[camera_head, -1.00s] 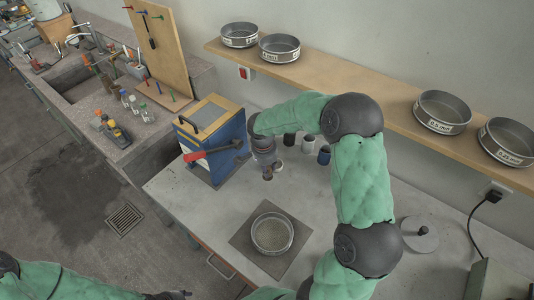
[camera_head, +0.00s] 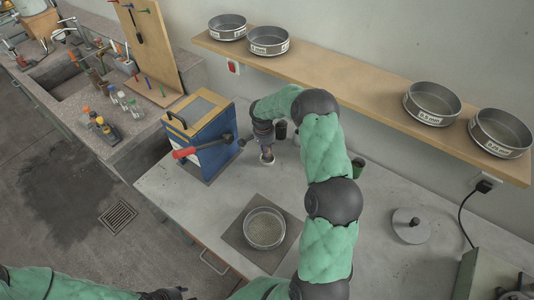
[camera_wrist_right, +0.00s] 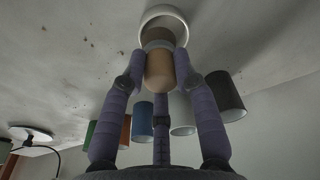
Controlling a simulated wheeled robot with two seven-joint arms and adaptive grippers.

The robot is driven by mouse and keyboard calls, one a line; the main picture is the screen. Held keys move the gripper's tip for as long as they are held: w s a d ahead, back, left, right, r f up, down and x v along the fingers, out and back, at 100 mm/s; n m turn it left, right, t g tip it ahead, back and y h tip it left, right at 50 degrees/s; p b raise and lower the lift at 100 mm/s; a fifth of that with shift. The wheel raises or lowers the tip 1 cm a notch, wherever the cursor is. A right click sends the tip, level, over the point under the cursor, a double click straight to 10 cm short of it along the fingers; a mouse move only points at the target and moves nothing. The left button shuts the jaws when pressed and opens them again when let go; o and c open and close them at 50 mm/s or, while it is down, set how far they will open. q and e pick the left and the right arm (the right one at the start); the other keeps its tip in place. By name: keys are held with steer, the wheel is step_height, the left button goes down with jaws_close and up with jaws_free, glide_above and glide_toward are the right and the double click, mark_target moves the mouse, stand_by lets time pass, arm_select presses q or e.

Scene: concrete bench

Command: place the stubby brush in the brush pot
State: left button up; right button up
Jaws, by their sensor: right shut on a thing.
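The stubby brush (camera_wrist_right: 160,70) shows in the right wrist view as a short, light wooden body between my purple-grey fingers. My right gripper (camera_head: 266,146) is shut on it at the back of the bench, beside the blue box. A white round rim (camera_wrist_right: 152,14), apparently the brush pot, lies beyond the brush's far end. The brush overlaps this rim, but I cannot tell whether its end is inside or only above. In the head view a small pale shape (camera_head: 267,158) shows just under the gripper. My left gripper (camera_head: 168,294) is partly visible at the bottom edge.
A black cup (camera_wrist_right: 225,95), a blue cup (camera_wrist_right: 142,120) and other coloured cups stand near the gripper. The blue box (camera_head: 213,136) with a red-handled lever is left. A sieve (camera_head: 265,227) sits on a dark mat in front. The shelf (camera_head: 340,77) holds several sieves.

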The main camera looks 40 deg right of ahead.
steer(key=shift+w+d+f, duration=0.3)
steer(key=shift+d+f, duration=0.1)
steer(key=shift+f, duration=1.75)
steer(key=shift+b, duration=0.3)
steer(key=o, duration=1)
steer(key=shift+f, duration=0.1)
steer(key=r, duration=0.4)
steer(key=a+r, duration=0.1)
steer(key=r, duration=0.3)
steer(key=r+p, duration=0.1)
steer(key=r, duration=0.3)
steer(key=shift+s+a+r, duration=0.1)
steer(key=shift+a, duration=0.1)
